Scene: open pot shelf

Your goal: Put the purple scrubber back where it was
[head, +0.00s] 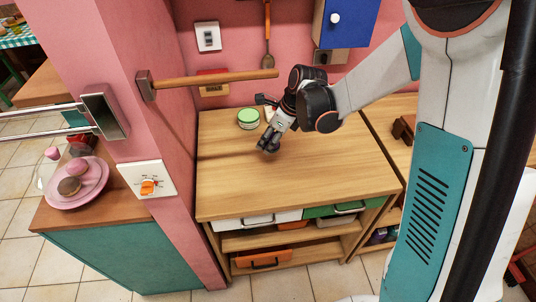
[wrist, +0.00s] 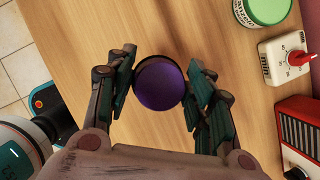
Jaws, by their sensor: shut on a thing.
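The purple scrubber (wrist: 158,85) is a round, dark purple thing between the two fingers of my gripper (wrist: 159,88) in the wrist view. My gripper is shut on it, with a finger pad at each side. In the head view my gripper (head: 268,146) is over the left part of the wooden counter top (head: 310,178), and the scrubber cannot be made out there. I cannot tell whether the scrubber touches the counter.
A green-lidded jar (head: 248,118) stands behind my gripper, near the wall. In the wrist view a white box with a red knob (wrist: 288,58) and a red device (wrist: 300,130) are at the right. The counter's front and right are clear. A wooden rail (head: 215,79) juts from the left wall.

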